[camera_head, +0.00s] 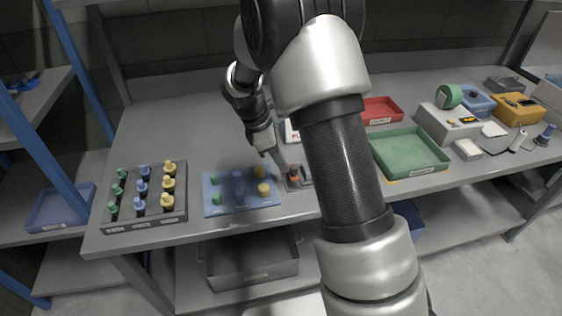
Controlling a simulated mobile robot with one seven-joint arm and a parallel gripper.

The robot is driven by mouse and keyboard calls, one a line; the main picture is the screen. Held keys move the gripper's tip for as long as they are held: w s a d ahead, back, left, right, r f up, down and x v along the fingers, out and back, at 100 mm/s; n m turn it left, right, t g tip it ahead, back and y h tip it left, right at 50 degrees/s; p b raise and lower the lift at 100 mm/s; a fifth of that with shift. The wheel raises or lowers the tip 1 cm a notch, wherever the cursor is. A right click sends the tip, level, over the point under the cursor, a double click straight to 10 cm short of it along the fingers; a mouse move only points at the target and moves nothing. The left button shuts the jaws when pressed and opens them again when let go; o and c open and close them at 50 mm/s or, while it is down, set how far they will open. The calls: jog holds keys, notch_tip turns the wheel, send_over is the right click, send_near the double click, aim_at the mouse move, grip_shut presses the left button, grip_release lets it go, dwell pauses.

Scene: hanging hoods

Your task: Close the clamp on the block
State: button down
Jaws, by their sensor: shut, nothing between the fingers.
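A small clamp (294,173) with an orange-red part stands on a dark block or base (304,183) near the front of the grey bench. My arm partly covers its right side, so I cannot tell whether the clamp is closed. My gripper (276,158) is shut and empty, pointing down just above and to the left of the clamp. I cannot tell whether it touches the clamp.
A blue board (212,208) with pegs lies left of the clamp. A grey rack (150,222) of coloured knobs stands farther left. A green tray (410,172), a red tray (382,117) and tools sit right. The bench's back left is clear.

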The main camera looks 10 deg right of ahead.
jog(key=shift+s+d+n, duration=0.1)
jog(key=shift+s+n, duration=0.05)
jog(key=shift+n, duration=0.25)
jog(key=n, duration=0.1)
jog(key=d+n+t+p, duration=0.1)
jog(key=n, duration=0.1)
jog(key=shift+s+d+r+p, duration=0.1)
jog(key=shift+s+p, duration=0.2)
jog(key=shift+s, duration=0.1)
jog(key=n+p, duration=0.1)
jog(key=n, duration=0.1)
jog(key=d+n+t+p, duration=0.1)
jog(key=d+n+t+y+p, duration=0.1)
jog(key=n, duration=0.1)
jog(key=shift+s+r+n, duration=0.1)
jog(key=shift+s+n, duration=0.2)
jog(key=shift+w+d+n+t+y+p, duration=0.3)
jog(key=shift+d+n+p, duration=0.4)
jog(key=shift+n+p, duration=0.3)
jog(key=shift+w+d+n+t+y+p, duration=0.2)
jog(key=shift+d+n+y+p, duration=0.1)
jog(key=shift+d+n+p, duration=0.5)
jog(key=shift+w, duration=0.15)
jog(key=shift+f, duration=0.2)
